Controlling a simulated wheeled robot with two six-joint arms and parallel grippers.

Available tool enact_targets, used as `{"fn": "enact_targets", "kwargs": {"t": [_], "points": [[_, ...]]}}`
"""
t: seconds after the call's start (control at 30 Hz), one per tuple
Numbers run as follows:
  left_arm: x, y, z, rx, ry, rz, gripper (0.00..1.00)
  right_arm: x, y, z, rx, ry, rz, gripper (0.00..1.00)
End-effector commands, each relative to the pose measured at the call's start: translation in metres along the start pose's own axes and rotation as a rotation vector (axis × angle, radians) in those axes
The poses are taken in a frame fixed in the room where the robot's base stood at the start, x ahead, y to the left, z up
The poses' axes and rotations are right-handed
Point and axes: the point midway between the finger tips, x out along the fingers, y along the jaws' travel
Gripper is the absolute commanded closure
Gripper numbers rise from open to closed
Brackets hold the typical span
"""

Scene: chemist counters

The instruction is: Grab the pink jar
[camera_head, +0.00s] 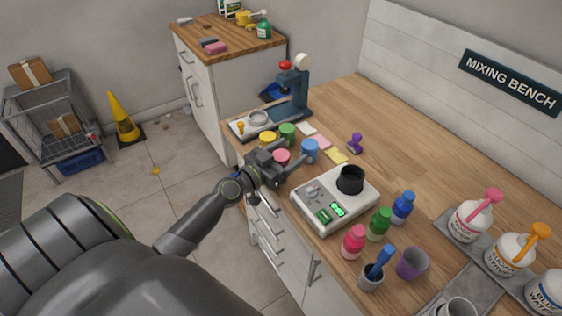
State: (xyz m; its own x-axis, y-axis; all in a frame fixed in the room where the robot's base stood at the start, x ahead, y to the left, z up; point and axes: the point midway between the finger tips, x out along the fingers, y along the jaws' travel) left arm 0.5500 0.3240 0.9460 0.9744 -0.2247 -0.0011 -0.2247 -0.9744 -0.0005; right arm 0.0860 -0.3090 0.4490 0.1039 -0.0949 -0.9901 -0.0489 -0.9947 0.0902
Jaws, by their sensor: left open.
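The pink jar (282,156) stands on the wooden bench near its left edge, among a yellow jar (267,138), a green jar (287,132) and a blue jar (310,150). My left gripper (285,165) reaches in from the left, right beside the pink jar. It is open, and its fingers partly hide the jar's lower part. I cannot tell whether they touch it. My right gripper is not in view.
A white scale with a black cup (350,180) stands to the right. A blue press (294,95) stands behind the jars. A pink bottle (354,242), green bottle (379,224) and blue bottle (402,207) stand nearer the front.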

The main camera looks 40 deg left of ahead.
Motion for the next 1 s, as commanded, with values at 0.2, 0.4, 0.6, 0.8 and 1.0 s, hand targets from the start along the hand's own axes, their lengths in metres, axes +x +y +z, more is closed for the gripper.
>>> {"fn": "enact_targets", "kwargs": {"t": [0.2,0.4,0.6,0.8,1.0], "points": [[0.0,0.0,0.0,0.0,0.0,0.0,0.45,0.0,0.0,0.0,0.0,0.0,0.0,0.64],[-0.001,0.0,0.0,0.0,0.0,0.0,0.71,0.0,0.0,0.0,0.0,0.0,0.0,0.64],[-0.001,0.0,0.0,0.0,0.0,0.0,0.82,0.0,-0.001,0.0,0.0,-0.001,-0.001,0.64],[-0.001,0.0,-0.007,0.001,0.001,0.0,0.82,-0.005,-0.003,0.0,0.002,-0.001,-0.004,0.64],[0.0,0.0,-0.038,0.003,0.002,0.0,0.82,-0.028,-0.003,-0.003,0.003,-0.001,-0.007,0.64]]}}
